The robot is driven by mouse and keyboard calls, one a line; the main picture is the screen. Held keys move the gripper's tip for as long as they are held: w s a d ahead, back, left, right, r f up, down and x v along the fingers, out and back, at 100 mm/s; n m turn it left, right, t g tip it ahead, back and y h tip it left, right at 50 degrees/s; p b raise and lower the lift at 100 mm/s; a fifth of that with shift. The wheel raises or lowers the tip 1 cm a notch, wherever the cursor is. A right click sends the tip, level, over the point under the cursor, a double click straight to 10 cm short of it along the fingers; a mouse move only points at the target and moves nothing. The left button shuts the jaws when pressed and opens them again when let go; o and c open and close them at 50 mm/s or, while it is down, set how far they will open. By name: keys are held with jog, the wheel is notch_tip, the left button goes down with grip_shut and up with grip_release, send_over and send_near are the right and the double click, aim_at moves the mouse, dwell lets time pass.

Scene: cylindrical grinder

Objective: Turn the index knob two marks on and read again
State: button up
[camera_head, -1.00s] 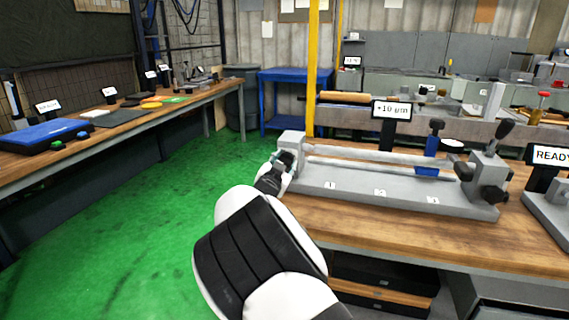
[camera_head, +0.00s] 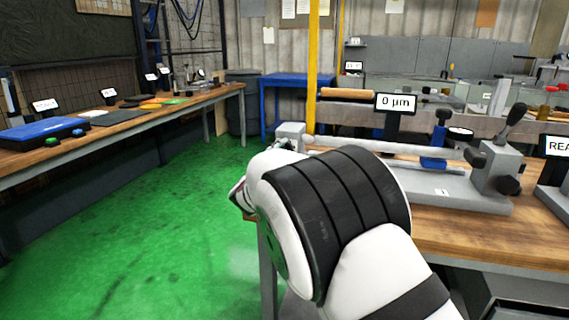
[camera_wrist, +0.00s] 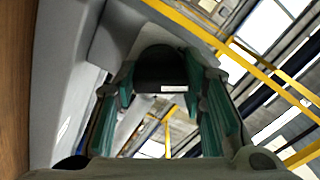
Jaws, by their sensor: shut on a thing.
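The index knob (camera_wrist: 160,66) is dark with a pale mark and shows at the top middle of the wrist view. My gripper (camera_wrist: 160,92) has its teal-padded fingers on both sides of it and is shut on it. In the head view my white and black arm hides the gripper and knob at the left end of the grey fixture (camera_head: 480,205). The left grey block (camera_head: 291,129) shows just above my arm. A long bar (camera_head: 370,145) runs right from there. The readout (camera_head: 396,103) shows "0 µm". A blue gauge stand (camera_head: 436,145) stands behind the bar.
A dark knob (camera_head: 508,185) and lever (camera_head: 517,114) are on the fixture's right end. A "READY" sign (camera_head: 559,146) is at the right edge. A side bench (camera_head: 120,123) runs along the left. The green floor (camera_head: 150,240) between is clear.

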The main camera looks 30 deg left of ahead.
jog(key=m+b, duration=0.5)
jog(key=b, duration=0.1)
jog(key=shift+f+m, duration=0.2)
jog(key=shift+m, duration=0.2)
jog(key=m+b, duration=0.4)
jog(key=b, duration=0.1)
jog(key=shift+r, duration=0.15)
jog(key=shift+m, duration=0.4)
jog(key=o, duration=1.1)
jog(key=v, duration=1.2)
